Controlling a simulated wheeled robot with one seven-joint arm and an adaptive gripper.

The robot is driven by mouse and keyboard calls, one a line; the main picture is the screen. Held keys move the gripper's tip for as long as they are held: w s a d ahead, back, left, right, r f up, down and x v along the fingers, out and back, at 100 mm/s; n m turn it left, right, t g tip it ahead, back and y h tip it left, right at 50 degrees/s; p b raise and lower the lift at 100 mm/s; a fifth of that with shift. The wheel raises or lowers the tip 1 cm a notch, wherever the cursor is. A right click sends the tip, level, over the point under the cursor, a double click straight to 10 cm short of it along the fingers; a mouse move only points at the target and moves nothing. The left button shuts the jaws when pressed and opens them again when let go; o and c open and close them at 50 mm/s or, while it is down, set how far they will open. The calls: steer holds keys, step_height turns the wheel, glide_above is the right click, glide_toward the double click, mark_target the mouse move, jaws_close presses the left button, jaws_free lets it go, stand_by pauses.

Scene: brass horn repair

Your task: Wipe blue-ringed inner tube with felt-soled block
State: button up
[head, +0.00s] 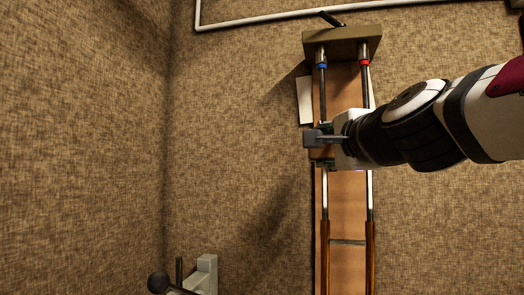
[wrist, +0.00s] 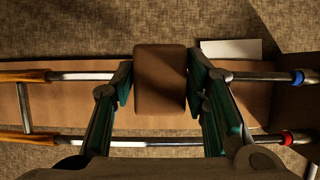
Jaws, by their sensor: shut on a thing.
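My gripper (head: 322,145) is shut on a brown felt-soled block (wrist: 160,80), with one green-padded finger at each side of it. The sole faces away from the wrist camera and is hidden. The blue-ringed inner tube (head: 323,95) runs down from its blue ring, and it also shows in the wrist view (wrist: 85,76). The block lies across this tube's line, partway along it, and covers a stretch of it. I cannot tell whether it touches the tube. The red-ringed inner tube (head: 369,190) runs parallel on the right, and it also shows in the wrist view (wrist: 165,140).
Both tubes stand out from an olive end block (head: 342,42) above a long wooden board (head: 347,205). Copper-brown outer tubes (head: 325,255) cover their lower ends. A white card (head: 304,100) lies beside the board. A grey fixture with a knob (head: 205,272) stands at lower left.

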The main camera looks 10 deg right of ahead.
steer(key=shift+w+d+b, duration=0.35)
steer(key=shift+w+b, duration=0.2)
steer(key=shift+w, duration=0.35)
stand_by(0.7)
